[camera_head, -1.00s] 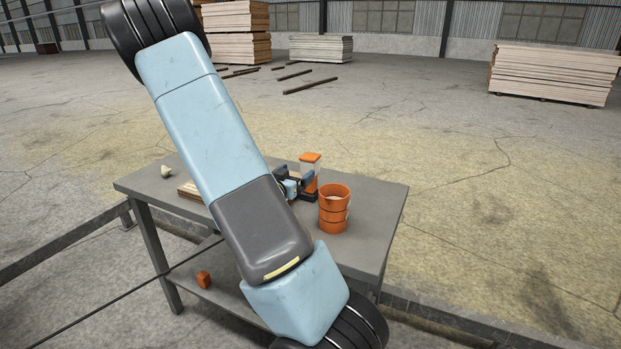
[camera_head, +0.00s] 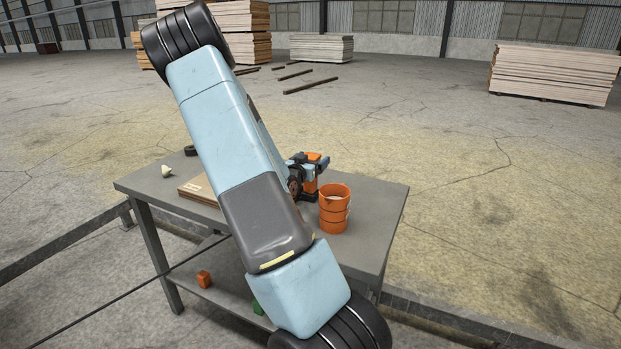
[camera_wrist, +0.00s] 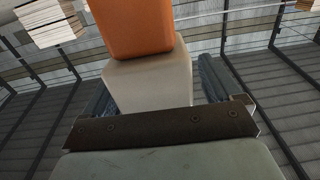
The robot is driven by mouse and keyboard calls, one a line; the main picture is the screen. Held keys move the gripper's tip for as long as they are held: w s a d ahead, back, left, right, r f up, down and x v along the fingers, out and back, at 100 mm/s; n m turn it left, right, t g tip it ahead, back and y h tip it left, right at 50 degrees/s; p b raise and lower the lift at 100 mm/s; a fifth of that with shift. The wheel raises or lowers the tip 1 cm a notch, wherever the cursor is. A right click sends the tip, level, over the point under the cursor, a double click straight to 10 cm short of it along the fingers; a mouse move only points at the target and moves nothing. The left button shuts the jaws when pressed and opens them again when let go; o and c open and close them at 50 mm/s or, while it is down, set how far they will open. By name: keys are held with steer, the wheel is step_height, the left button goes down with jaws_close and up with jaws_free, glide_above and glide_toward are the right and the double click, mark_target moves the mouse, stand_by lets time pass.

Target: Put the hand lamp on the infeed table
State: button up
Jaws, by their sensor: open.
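The hand lamp (camera_head: 310,186) has an orange top, a pale body and an orange lower part. It stands on a grey table (camera_head: 370,190), partly hidden by my gripper (camera_head: 308,166). In the wrist view the lamp's pale body (camera_wrist: 148,85) sits between the two dark jaws of my gripper (camera_wrist: 155,88). The jaws are open, one on each side of the body. Whether either jaw touches it, I cannot tell. The frames do not show which table is the infeed table.
An orange bucket (camera_head: 334,212) stands close to the right of the lamp. A flat wooden piece (camera_head: 193,191), a pale cone (camera_head: 167,171) and a small black object (camera_head: 190,150) lie on the left. An orange block (camera_head: 203,279) and a green object (camera_head: 257,308) are on the lower shelf.

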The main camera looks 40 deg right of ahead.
steer(key=shift+d, duration=0.2)
jaws_close()
stand_by(0.7)
steer(key=shift+r, duration=0.1)
step_height(320, 180, up, 10)
steer(key=shift+f, duration=0.1)
stand_by(0.5)
steer(key=shift+r, duration=0.2)
